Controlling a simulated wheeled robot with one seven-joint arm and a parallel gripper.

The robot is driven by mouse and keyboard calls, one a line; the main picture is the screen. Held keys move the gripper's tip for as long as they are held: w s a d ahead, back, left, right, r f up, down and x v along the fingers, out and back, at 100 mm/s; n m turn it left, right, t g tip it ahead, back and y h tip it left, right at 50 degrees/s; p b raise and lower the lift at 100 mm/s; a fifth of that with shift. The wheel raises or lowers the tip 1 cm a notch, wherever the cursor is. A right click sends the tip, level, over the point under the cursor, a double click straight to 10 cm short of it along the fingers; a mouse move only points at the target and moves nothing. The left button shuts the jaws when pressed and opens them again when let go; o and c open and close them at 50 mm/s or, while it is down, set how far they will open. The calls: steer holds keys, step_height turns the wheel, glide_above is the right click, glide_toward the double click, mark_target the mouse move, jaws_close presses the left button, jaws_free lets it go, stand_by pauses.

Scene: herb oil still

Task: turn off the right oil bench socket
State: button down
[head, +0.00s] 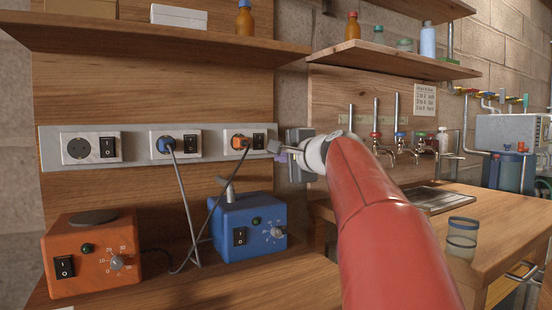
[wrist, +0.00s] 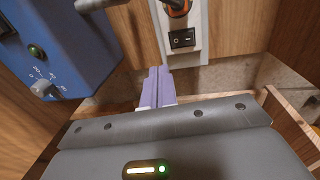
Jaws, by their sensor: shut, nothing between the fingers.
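The right socket (head: 233,133) sits at the right end of a grey wall strip, with an orange plug (head: 240,142) in its outlet. Its black rocker switch (head: 259,141) is right of the plug; the switch also shows in the wrist view (wrist: 182,38). I cannot tell surely which side of the rocker is pressed. My gripper (head: 274,147) is shut and empty, just right of the switch in the head view. In the wrist view its lavender fingers (wrist: 156,82) appear below and left of the switch, apart from it in the picture.
The middle socket (head: 188,144) holds a blue plug; the left socket (head: 79,149) is empty. A blue box (head: 262,222) and an orange box (head: 92,262) stand below. Cables hang in front of the board. A shelf (head: 160,38) overhangs the strip.

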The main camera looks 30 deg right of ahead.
steer(key=s, duration=0.4)
steer(key=s+b, duration=0.1)
steer(key=shift+s+d+f, duration=0.15)
steer(key=shift+s+f, duration=0.1)
steer(key=shift+s, duration=0.15)
steer(key=shift+s, duration=0.1)
